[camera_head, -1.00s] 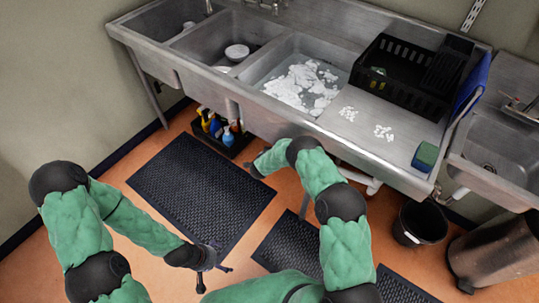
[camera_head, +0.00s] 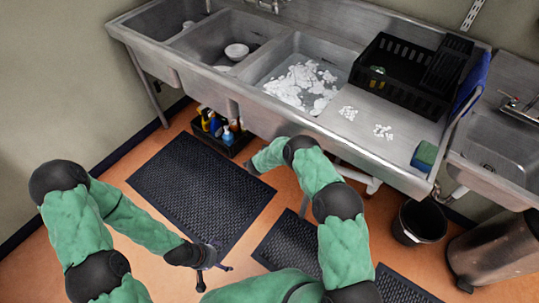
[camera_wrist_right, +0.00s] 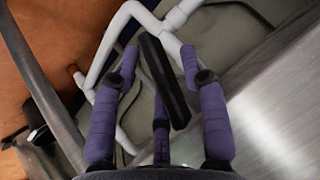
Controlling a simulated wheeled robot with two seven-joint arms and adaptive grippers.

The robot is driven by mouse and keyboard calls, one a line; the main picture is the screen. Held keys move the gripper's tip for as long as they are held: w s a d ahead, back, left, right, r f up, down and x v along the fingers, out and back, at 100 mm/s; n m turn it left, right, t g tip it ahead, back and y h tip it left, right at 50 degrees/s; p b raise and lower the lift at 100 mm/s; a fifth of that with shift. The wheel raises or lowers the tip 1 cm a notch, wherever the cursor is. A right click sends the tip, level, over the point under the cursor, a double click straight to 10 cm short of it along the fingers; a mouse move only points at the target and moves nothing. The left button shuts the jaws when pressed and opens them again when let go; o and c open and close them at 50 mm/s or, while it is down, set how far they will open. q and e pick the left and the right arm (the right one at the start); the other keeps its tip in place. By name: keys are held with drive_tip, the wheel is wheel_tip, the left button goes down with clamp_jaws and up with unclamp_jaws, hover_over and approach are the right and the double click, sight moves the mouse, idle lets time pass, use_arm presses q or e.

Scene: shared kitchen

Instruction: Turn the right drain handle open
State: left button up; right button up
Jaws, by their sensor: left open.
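A dark bar-shaped drain handle (camera_wrist_right: 165,82) shows in the right wrist view, beside white pipes under the metal sink. My right gripper (camera_wrist_right: 159,62) has its purple fingers spread on both sides of the handle, with visible gaps between the two front fingers and the bar. The third finger lies behind or below the bar; I cannot tell whether it touches. In the head view the right hand is hidden under the sink's front edge, and the handle is not visible. My left gripper (camera_head: 218,262) is open and empty above the floor.
The steel sink (camera_head: 345,140) has several basins, one with white suds (camera_head: 303,85). A black rack (camera_head: 402,75) and a sponge (camera_head: 424,155) sit on its drainboard. A bottle caddy (camera_head: 222,138) and a black bucket (camera_head: 419,222) stand below. Dark mats (camera_head: 200,185) cover the floor.

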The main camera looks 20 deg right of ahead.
drive_tip(key=shift+a+r, duration=0.1)
drive_tip(key=v, duration=1.1)
drive_tip(key=shift+s+a+r, duration=0.2)
drive_tip(key=shift+s, duration=0.15)
drive_tip(key=s+a+n+g+y, duration=0.2)
drive_tip(key=s+n+y, duration=0.1)
drive_tip(key=s, duration=0.8)
drive_tip(key=s+a+f+n+g+y, duration=0.1)
drive_tip(key=s+a+n+g+y, duration=0.1)
drive_tip(key=s, duration=1)
drive_tip(key=s+a+n+g+y+p, duration=0.1)
drive_tip(key=s+a+n+g+y, duration=0.1)
drive_tip(key=s, duration=0.9)
drive_tip(key=n+g+y, duration=0.1)
drive_tip(key=n+y, duration=0.1)
drive_tip(key=shift+s+f+n+g, duration=0.3)
